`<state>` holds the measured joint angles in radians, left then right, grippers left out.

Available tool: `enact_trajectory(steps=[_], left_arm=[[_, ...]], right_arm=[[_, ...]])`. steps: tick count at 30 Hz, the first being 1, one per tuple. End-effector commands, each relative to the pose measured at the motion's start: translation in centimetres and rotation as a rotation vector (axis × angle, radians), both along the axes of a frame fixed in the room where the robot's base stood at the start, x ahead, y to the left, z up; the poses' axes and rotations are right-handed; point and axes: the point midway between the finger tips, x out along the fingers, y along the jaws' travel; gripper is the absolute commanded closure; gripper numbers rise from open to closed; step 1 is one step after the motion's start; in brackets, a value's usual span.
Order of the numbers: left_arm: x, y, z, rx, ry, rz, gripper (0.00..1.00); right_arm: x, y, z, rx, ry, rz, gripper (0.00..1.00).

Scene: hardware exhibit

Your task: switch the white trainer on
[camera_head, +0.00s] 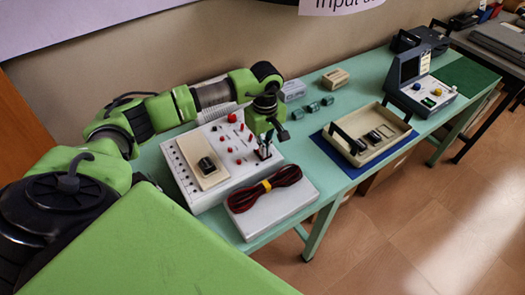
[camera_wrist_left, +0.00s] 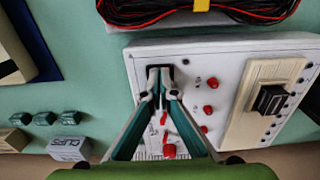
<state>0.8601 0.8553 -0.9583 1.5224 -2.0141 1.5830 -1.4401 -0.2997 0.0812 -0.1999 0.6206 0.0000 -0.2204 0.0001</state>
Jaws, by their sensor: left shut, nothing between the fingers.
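The white trainer (camera_head: 228,158) lies on the green bench, its white panel carrying red knobs and a beige plate with a black block (camera_head: 207,166). In the left wrist view the trainer (camera_wrist_left: 225,62) fills the middle and right. My left gripper (camera_head: 264,153) points down at the panel's near right corner. In the left wrist view its closed fingertips (camera_wrist_left: 161,74) are at a small black switch-like part (camera_wrist_left: 158,69), mostly hidden by them; I cannot tell whether they touch it or which way it is set. The fingers hold nothing. My right gripper is not in view.
A grey box with a red and black cable bundle (camera_head: 265,187) lies in front of the trainer. A beige tray (camera_head: 371,155) on a blue mat is to the right. Small green blocks (camera_head: 313,107) and a CLIPS box (camera_head: 293,90) stand behind. An instrument (camera_head: 420,87) is farther right.

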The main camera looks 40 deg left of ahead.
Motion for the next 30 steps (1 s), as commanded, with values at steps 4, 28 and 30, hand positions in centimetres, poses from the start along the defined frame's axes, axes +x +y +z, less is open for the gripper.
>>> enact_trajectory(steps=[4,28,30], left_arm=[[0.0,0.0,-0.3,0.001,0.0,0.0,1.0],[0.0,0.1,4.2,0.001,0.0,0.0,1.0],[0.0,0.1,4.8,0.001,0.0,0.0,1.0]], right_arm=[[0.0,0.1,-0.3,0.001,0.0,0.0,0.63],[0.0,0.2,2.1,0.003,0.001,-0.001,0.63],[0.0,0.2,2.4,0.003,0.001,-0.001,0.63]])
